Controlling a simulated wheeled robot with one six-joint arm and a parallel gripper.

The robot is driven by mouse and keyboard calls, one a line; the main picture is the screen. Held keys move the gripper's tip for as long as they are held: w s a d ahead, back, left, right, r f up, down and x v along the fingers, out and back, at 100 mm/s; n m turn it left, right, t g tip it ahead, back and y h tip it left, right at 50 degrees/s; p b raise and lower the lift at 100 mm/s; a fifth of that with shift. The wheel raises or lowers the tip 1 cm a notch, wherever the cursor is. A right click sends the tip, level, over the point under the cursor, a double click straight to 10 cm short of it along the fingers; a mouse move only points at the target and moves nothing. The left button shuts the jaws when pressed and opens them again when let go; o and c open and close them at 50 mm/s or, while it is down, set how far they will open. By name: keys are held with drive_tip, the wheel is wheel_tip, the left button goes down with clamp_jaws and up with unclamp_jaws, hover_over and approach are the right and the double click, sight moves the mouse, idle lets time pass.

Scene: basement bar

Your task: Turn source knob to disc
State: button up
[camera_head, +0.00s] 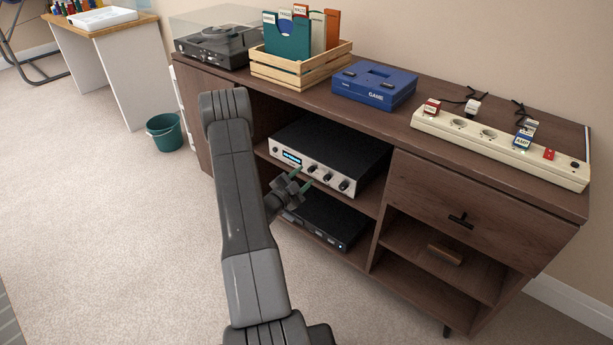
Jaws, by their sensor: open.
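A silver-fronted amplifier (325,153) with a black top sits on the upper open shelf of a dark wooden cabinet. A lit blue display (291,158) shows at the left of its front. A row of knobs (328,177) runs along the front; which one is the source knob, and where it points, is too small to tell. My arm and gripper hide part of the front's left and lower area.
A black device (335,222) lies on the shelf below the amplifier. On the cabinet top (400,118) stand a turntable (217,45), a wooden record crate (297,72), a blue game box (374,84) and a power strip (500,146). A green bin (164,132) stands left. Carpet in front is clear.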

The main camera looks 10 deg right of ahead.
sight(311, 170)
drive_tip(key=shift+x, duration=1.4)
clamp_jaws()
drive_tip(key=shift+n, duration=0.3)
drive_tip(key=n+b, duration=0.1)
drive_tip(key=n, duration=0.3)
drive_tip(key=shift+n, duration=0.3)
drive_tip(key=n, duration=0.6)
drive_tip(key=shift+a+g, duration=0.1)
drive_tip(key=shift+g, duration=0.2)
